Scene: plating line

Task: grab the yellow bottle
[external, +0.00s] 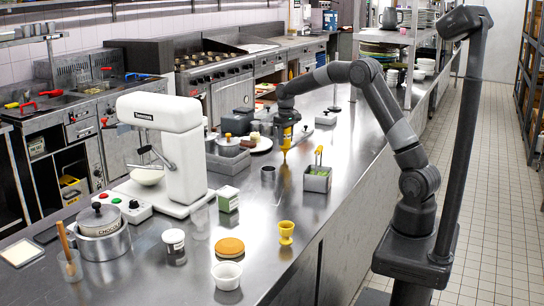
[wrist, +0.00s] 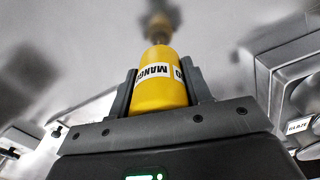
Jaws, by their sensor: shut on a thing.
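The yellow bottle (wrist: 162,88) with a white label reading "MANG" is between the two fingers of my gripper (wrist: 160,85) in the wrist view. The fingers are shut on its sides. In the external view my gripper (external: 287,122) points down over the steel counter (external: 240,200), and the yellow bottle (external: 287,138) hangs under it. Its lower end narrows to a tip. The tip looks a little above the counter or close to it; I cannot tell which.
A plate with food (external: 262,145) lies to the left. A white mixer (external: 170,150), a pot (external: 102,235) and a yellow egg cup (external: 286,232) stand nearer the camera.

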